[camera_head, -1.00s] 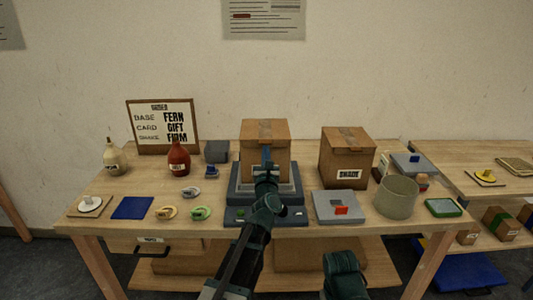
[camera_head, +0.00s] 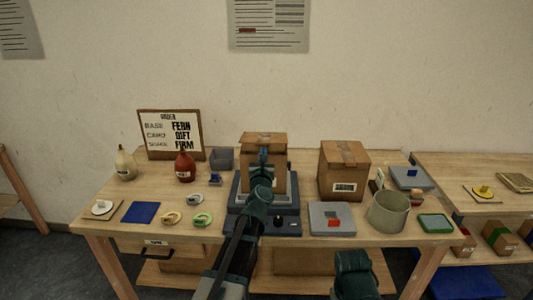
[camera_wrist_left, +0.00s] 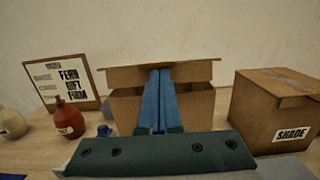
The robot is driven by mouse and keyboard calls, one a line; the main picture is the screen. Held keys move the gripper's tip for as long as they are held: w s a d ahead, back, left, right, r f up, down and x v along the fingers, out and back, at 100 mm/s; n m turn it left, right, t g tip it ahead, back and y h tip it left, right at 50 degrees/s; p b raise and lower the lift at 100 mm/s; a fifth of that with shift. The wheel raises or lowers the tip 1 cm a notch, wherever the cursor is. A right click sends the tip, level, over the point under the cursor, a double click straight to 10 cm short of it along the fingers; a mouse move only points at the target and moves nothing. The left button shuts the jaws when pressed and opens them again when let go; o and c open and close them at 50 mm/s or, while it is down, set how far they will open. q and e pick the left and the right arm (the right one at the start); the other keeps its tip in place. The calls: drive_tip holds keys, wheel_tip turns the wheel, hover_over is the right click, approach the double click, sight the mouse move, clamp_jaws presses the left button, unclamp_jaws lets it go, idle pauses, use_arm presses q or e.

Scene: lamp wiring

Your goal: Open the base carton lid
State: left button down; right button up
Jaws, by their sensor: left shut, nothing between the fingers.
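The base carton (camera_head: 247,178) is a brown cardboard box on a dark grey stepped stand at the middle of the table. Its lid (camera_head: 252,139) looks raised a little at the front, with a narrow gap below its edge. In the left wrist view the lid (camera_wrist_left: 120,75) spreads above the carton front (camera_wrist_left: 196,105). My left gripper (camera_head: 263,151) is shut and empty, its blue fingers upright at the carton's front with the tips by the lid edge. They also show in the left wrist view (camera_wrist_left: 160,72) and hide the middle of the front. My right gripper's fingers are out of view.
The shade carton (camera_head: 345,170) stands closed to the right. A grey block with a red piece (camera_head: 332,218) and a beige cylinder (camera_head: 388,213) are at the front right. Bottles, a blue mat (camera_head: 141,213) and small rings lie left. A sign (camera_head: 171,134) stands behind.

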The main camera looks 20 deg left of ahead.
use_arm(q)
drive_tip(key=w+a+r+p, duration=0.4)
drive_tip(key=w+r+p, duration=1)
drive_tip(key=r+p, duration=0.3)
drive_tip(key=shift+w+a+r, duration=0.15)
drive_tip(key=shift+w+r, duration=0.25)
drive_tip(key=shift+r, duration=0.3)
drive_tip(key=shift+f, duration=0.1)
idle(0.3)
